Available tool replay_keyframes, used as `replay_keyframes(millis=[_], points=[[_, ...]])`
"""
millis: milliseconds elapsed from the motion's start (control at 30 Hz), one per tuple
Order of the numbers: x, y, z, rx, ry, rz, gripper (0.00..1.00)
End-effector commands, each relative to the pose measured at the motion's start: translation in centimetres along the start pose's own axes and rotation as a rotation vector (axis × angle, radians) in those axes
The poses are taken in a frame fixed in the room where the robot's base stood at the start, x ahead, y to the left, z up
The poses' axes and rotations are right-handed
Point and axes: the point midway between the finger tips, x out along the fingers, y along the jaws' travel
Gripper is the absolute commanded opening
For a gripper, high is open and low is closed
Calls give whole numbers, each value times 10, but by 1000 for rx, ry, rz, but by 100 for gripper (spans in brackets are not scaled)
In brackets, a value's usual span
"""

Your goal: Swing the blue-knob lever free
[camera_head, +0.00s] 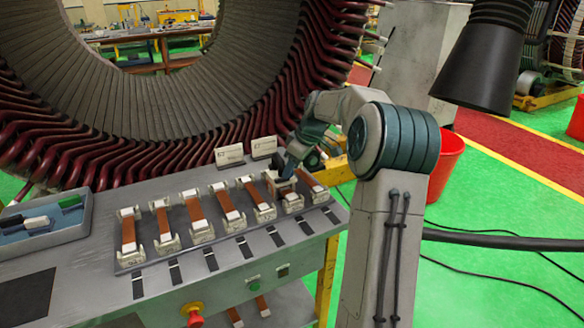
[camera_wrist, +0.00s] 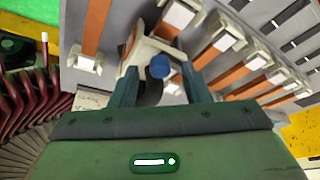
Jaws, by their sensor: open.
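The blue knob (camera_wrist: 159,67) shows in the wrist view, near the top of a pale clamp lever (camera_wrist: 152,48) that sits over a copper bar. My gripper (camera_wrist: 158,74) is open, with one dark finger on each side of the knob; I cannot tell whether either finger touches it. In the head view my gripper (camera_head: 289,166) reaches down at the right end of the row of clamped bars, and the blue knob cannot be made out there.
Several copper bars in white holders lie on the grey bench (camera_head: 110,290). A blue tray (camera_head: 45,228) stands at the left, and two labelled blocks stand behind the row. The large stator (camera_head: 180,95) rises behind the bench. A red emergency button (camera_head: 194,318) is at the front.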

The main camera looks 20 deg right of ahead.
Motion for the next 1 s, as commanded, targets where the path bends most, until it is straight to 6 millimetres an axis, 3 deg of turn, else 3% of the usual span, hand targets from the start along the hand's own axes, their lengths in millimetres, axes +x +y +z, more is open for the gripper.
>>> replay_keyframes(millis=[400,567,1000], points=[[10,0,-1,-1,1,1,43],[10,0,-1,-1,1,1,1],[10,-3,1,55,1,26,0]])
